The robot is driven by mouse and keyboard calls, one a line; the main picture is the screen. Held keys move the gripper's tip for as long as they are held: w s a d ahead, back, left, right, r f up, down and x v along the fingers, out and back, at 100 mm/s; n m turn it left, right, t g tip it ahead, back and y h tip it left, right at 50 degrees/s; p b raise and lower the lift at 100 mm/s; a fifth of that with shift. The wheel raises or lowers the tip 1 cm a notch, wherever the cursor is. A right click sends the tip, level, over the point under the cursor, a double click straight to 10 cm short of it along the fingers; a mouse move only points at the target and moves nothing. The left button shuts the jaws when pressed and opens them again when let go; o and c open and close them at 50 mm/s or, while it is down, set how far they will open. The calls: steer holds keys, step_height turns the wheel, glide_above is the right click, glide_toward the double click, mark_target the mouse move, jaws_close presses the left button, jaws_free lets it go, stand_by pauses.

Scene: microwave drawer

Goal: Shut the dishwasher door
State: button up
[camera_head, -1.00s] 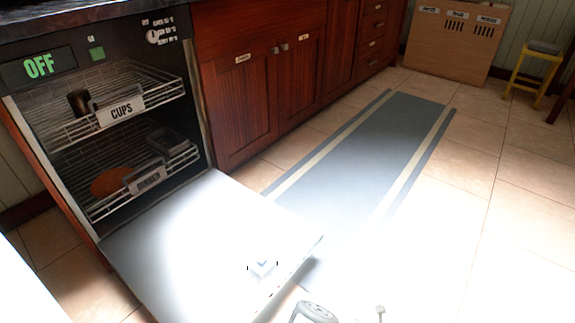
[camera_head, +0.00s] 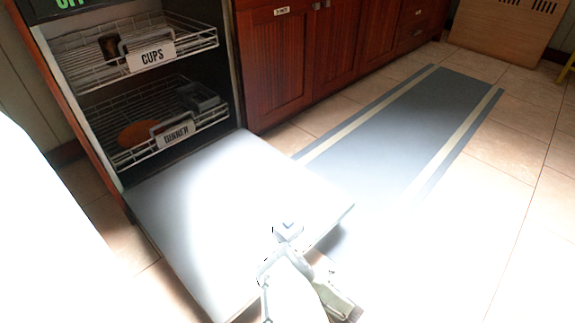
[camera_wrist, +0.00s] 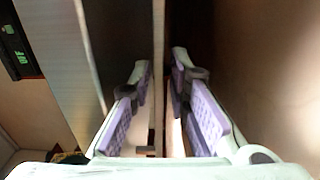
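The dishwasher door (camera_head: 200,200) is folded down, its pale inner face up and brightly lit. Its free edge reaches toward the lower middle of the head view. My gripper (camera_head: 288,250) is at the free edge, partly lost in glare. In the wrist view my gripper (camera_wrist: 161,62) has its purple-padded fingers apart. Whether the fingers touch the door is unclear.
The upper rack (camera_head: 190,45), labelled CUPS, and the lower rack (camera_head: 190,132) are inside the dishwasher, holding dishes. Red-brown cabinets (camera_head: 275,70) stand to the right. A grey striped mat (camera_head: 415,125) lies on the open tiled floor.

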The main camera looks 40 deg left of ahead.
steer(key=shift+w+a, duration=0.1)
steer(key=shift+a, duration=0.6)
steer(key=shift+c, duration=0.4)
jaws_close()
steer(key=shift+r, duration=0.1)
